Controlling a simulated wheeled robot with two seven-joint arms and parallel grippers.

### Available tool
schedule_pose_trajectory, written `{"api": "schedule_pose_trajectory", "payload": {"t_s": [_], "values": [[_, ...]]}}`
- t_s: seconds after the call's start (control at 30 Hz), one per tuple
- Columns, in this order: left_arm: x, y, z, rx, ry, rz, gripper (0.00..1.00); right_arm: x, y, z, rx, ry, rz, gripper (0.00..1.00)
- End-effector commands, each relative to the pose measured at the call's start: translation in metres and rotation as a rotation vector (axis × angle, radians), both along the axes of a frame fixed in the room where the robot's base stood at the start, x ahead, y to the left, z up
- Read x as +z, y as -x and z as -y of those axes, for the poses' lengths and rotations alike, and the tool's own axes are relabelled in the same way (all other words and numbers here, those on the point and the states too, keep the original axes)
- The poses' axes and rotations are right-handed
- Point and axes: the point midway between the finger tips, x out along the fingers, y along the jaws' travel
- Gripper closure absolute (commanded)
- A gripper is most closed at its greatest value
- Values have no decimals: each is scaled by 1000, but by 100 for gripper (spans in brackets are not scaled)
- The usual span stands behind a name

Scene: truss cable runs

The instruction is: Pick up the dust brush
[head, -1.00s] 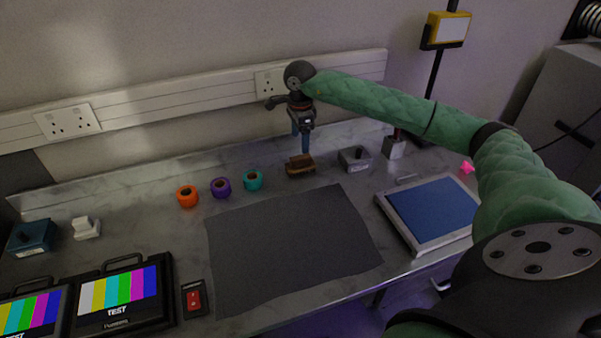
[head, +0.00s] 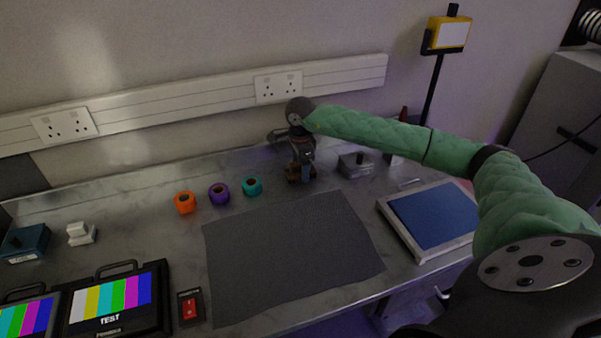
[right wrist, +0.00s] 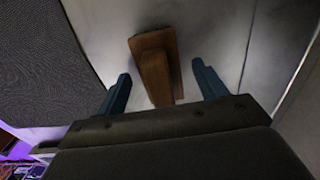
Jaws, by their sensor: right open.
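The dust brush is brown, with a wooden-looking block and handle, and lies on the bench behind the dark mat. In the head view the dust brush (head: 292,177) is mostly hidden by my right gripper (head: 304,174), which is lowered over it. In the right wrist view the dust brush (right wrist: 156,68) sits between the two blue fingers of the right gripper (right wrist: 163,88). The fingers are open, with a gap on each side of the brush. My left gripper is not in view.
A dark grey mat (head: 290,255) covers the middle of the bench. Orange (head: 185,202), purple (head: 218,194) and teal (head: 252,186) rolls stand left of the brush. A grey box (head: 355,165) stands close on its right. A blue-topped tray (head: 435,216) lies farther right.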

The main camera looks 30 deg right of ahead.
Motion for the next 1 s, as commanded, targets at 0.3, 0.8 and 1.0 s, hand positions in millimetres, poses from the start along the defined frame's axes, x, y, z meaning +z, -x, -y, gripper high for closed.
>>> {"api": "schedule_pose_trajectory", "payload": {"t_s": [0.3, 0.8, 1.0], "values": [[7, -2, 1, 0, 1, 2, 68, -4, 0, 0, 0, 0, 1, 37], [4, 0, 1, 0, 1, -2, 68, -3, 0, 0, 0, 0, 1, 79], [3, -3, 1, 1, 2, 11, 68, 13, -1, 0, 0, 0, 1, 79]]}}
